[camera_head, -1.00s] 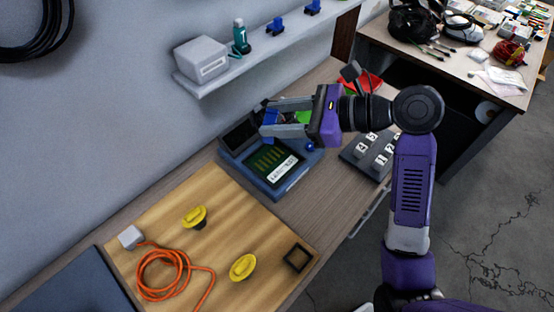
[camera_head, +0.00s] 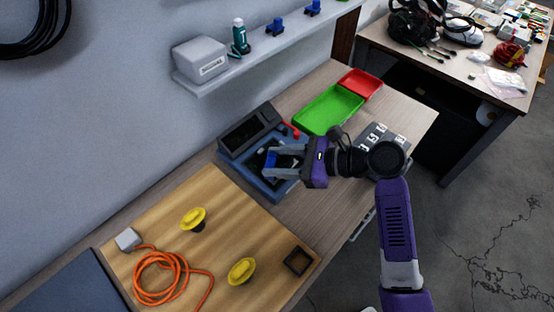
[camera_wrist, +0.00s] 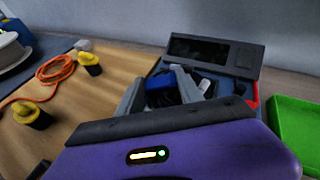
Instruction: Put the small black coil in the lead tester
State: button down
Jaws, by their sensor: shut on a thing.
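The lead tester (camera_head: 277,190) is a blue tray-like unit on the bench with a dark raised panel (camera_head: 250,132) along its back; it also shows in the wrist view (camera_wrist: 200,52). My gripper (camera_head: 270,165) is over the tester's tray, low and close to it. A pale plug-like part (camera_wrist: 204,85) shows by the loops. The fingers hide part of the coil, and I cannot tell whether it touches the tray.
A wooden board (camera_head: 160,215) at left holds an orange cable (camera_head: 165,275), yellow-topped pieces (camera_head: 193,219) and a small black square holder (camera_head: 297,261). Green (camera_head: 328,110) and red (camera_head: 361,83) trays lie behind. A numbered block (camera_head: 378,140) is at right. A shelf (camera_head: 225,80) overhangs the back.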

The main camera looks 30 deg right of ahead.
jog(key=c, duration=0.8)
grip_release()
jog(key=shift+o, duration=0.2)
jog(key=shift+r, duration=0.1)
jog(key=v, duration=1.2)
